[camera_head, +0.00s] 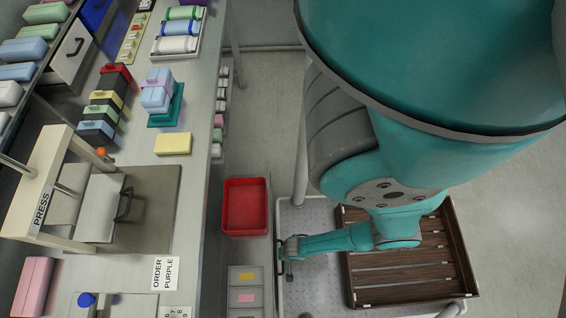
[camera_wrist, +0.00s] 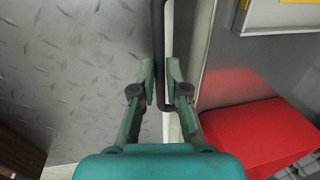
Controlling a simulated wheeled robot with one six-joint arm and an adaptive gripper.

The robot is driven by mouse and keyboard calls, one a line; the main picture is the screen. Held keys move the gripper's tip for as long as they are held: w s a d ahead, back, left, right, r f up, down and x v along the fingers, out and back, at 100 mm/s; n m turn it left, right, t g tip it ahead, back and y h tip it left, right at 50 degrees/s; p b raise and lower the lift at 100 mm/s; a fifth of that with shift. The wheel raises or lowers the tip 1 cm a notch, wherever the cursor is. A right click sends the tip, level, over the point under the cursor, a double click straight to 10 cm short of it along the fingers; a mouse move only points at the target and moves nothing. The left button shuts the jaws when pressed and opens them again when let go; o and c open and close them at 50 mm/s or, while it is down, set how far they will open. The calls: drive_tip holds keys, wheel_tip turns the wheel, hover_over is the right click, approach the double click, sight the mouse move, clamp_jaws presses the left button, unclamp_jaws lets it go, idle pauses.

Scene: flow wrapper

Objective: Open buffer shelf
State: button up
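The buffer shelf is not labelled. A low grey drawer unit (camera_head: 243,308) with yellow and pink labels stands at the bottom of the head view. A long black bar handle (camera_wrist: 159,25) runs along the grey front edge beside it in the wrist view. My gripper (camera_head: 283,256) is at this handle in the head view. In the wrist view my gripper (camera_wrist: 159,78) has one finger on each side of the bar, both close against it, and looks shut on it. The front's inside is not visible.
A red bin (camera_head: 245,205) stands beside the unit, and close to my right finger in the wrist view (camera_wrist: 262,135). The workbench (camera_head: 198,140) with press (camera_head: 42,205) and coloured boxes runs along the left. A slatted brown crate (camera_head: 400,275) is beneath my arm. Floor above the bin is clear.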

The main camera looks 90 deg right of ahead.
drive_tip(key=o, duration=0.4)
drive_tip(key=shift+s, duration=0.2)
drive_tip(key=shift+c, duration=0.2)
drive_tip(key=shift+w, duration=0.1)
wheel_tip(320, 180, up, 12)
drive_tip(key=s, duration=0.2)
drive_tip(key=shift+s, duration=0.1)
idle(0.4)
